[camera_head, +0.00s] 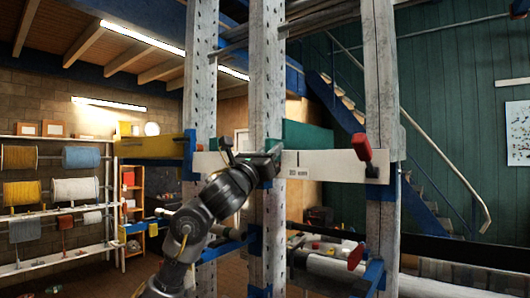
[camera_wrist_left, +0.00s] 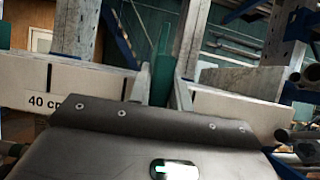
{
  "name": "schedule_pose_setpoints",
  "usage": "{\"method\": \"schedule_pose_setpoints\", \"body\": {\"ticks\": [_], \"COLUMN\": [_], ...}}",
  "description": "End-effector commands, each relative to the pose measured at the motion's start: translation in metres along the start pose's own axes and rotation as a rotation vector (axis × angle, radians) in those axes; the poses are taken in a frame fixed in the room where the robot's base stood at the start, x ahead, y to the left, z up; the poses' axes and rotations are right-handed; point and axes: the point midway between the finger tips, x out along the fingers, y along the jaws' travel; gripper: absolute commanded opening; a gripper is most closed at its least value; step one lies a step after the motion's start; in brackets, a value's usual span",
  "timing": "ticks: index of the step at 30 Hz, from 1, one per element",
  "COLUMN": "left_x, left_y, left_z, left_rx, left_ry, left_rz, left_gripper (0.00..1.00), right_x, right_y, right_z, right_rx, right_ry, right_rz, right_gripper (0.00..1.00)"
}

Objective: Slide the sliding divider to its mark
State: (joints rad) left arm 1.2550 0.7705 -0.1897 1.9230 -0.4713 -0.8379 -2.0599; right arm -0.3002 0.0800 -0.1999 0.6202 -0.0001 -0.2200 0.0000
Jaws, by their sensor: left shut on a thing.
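My left gripper (camera_head: 274,158) is at the white front board (camera_head: 325,164) of the rack, beside the middle post. In the left wrist view its two fingers (camera_wrist_left: 161,92) are shut on an upright thin green plate (camera_wrist_left: 163,58), which looks like the sliding divider. In the head view a small green part (camera_head: 271,144) shows at the fingertips; the rest of the divider is hidden or hard to tell apart. The board bears a thin black line (camera_head: 298,159) right of my gripper. In the left wrist view the board shows dark lines and a "40 cm" label (camera_wrist_left: 45,101).

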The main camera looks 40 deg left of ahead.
Motion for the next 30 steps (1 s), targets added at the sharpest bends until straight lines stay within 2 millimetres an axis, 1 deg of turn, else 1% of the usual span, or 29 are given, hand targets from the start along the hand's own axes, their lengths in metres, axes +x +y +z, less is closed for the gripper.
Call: {"method": "schedule_pose_setpoints", "body": {"ticks": [1, 21, 30], "left_x": [0.000, -0.001, 0.000], "left_y": [-0.004, -0.040, -0.051], "left_z": [-0.001, -0.002, -0.001], "left_rx": [0.001, 0.001, 0.001], "left_ry": [0.001, 0.000, 0.001], "left_rz": [-0.002, -0.002, -0.002], "left_gripper": [0.02, 0.02, 0.02], "right_x": [0.001, 0.010, 0.013], "right_y": [0.000, 0.000, -0.001], "right_z": [0.000, 0.001, 0.001], "right_rx": [0.000, 0.000, 0.000], "right_ry": [0.000, 0.000, 0.000], "right_rz": [0.000, 0.000, 0.000], "right_gripper": [0.36, 0.36, 0.36]}}
